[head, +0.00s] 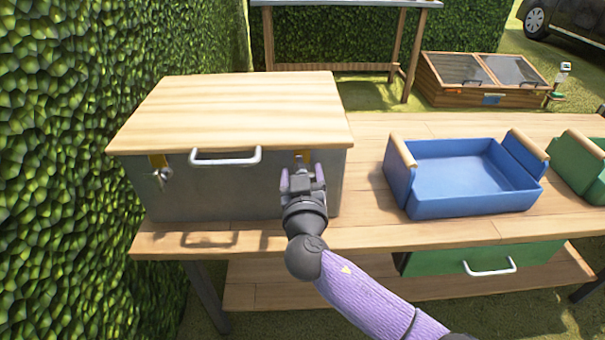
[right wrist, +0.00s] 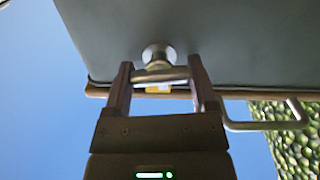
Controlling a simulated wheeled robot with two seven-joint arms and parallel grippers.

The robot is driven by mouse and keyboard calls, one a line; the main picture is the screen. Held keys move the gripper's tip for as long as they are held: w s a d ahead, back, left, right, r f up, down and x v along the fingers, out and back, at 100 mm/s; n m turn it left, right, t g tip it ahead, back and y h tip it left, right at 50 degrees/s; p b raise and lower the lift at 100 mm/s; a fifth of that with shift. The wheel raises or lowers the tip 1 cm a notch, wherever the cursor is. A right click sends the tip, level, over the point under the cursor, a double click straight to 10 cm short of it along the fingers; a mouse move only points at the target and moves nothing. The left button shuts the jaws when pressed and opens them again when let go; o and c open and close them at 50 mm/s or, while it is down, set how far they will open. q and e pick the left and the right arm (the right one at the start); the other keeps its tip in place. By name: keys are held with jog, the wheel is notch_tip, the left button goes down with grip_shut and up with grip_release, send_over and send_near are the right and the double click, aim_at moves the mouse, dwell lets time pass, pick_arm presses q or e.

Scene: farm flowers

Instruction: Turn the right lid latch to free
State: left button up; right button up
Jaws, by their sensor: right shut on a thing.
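A grey metal box with a wooden lid (head: 235,105) stands at the left of the bench. The right lid latch (right wrist: 160,72) is a round metal knob with a crossbar on the box front, beside a small yellow patch. My right gripper (head: 303,178) is at the box's right front, shut on this latch. In the right wrist view, its two fingers (right wrist: 160,85) bracket the crossbar ends. The left lid latch (head: 162,177) hangs below another yellow plate. My left gripper is not in view.
A metal lid handle (head: 226,161) lies between the latches. A blue crate (head: 462,180) with wooden grips stands right of the box, and a green one (head: 582,165) at the far right. A green drawer (head: 480,258) is below the bench. A hedge (head: 70,150) borders the left.

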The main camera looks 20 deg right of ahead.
jog(key=n+p, duration=0.1)
jog(key=n, duration=0.3)
jog(key=shift+a, duration=0.1)
jog(key=n+p, duration=0.1)
jog(key=n, duration=0.7)
jog(key=shift+a+f+p, duration=0.1)
jog(key=shift+p, duration=0.3)
jog(key=n, duration=0.3)
jog(key=shift+f+p, duration=0.1)
jog(key=shift+p, duration=0.2)
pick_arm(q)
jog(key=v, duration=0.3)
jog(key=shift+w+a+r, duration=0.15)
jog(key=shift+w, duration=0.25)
pick_arm(e)
jog(key=shift+n, duration=0.3)
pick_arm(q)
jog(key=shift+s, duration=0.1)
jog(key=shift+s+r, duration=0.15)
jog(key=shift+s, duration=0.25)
pick_arm(e)
jog(key=shift+n, duration=0.3)
